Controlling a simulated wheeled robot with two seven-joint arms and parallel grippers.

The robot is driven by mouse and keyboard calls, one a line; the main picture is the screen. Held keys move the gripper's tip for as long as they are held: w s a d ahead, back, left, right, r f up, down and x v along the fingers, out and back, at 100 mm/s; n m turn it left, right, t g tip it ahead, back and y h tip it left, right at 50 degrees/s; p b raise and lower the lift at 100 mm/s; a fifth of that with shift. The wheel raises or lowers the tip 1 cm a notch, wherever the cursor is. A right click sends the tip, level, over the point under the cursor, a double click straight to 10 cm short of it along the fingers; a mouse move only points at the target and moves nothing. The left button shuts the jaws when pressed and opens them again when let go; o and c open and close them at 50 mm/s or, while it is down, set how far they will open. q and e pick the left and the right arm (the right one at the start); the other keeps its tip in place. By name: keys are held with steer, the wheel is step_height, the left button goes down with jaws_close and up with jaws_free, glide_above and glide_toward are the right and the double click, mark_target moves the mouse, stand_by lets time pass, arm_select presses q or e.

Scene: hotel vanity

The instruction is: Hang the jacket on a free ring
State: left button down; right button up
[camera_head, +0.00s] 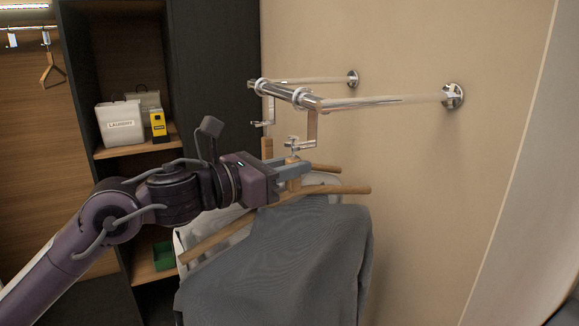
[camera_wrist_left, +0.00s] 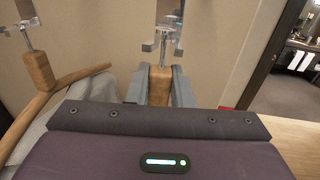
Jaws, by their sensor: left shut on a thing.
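The dark grey jacket (camera_head: 285,262) hangs on a wooden hanger (camera_head: 345,190) below the chrome rail. My left gripper (camera_head: 292,172) is shut on the hanger's wooden neck, which also shows between the fingers in the left wrist view (camera_wrist_left: 160,86). A metal pin (camera_wrist_left: 166,42) rises from the neck to a metal bracket. I cannot tell if the pin is seated there. The rail carries a near ring (camera_head: 301,96) and a far ring (camera_head: 261,85), each with a hanging bracket. My right gripper is not in view.
A second wooden hanger (camera_wrist_left: 40,72) with a pale garment (camera_wrist_left: 95,88) is beside the held one, under the other bracket. A dark cabinet at left holds a white laundry box (camera_head: 120,126) and a yellow box (camera_head: 158,124). The beige wall (camera_head: 440,190) at right is bare.

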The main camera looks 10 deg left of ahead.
arm_select(q)
steer(key=shift+r+x, duration=0.2)
steer(key=shift+x, duration=0.85)
steer(key=shift+s+d+f+b, duration=0.1)
steer(key=shift+f+b, duration=0.5)
steer(key=shift+b, duration=0.4)
stand_by(1.6)
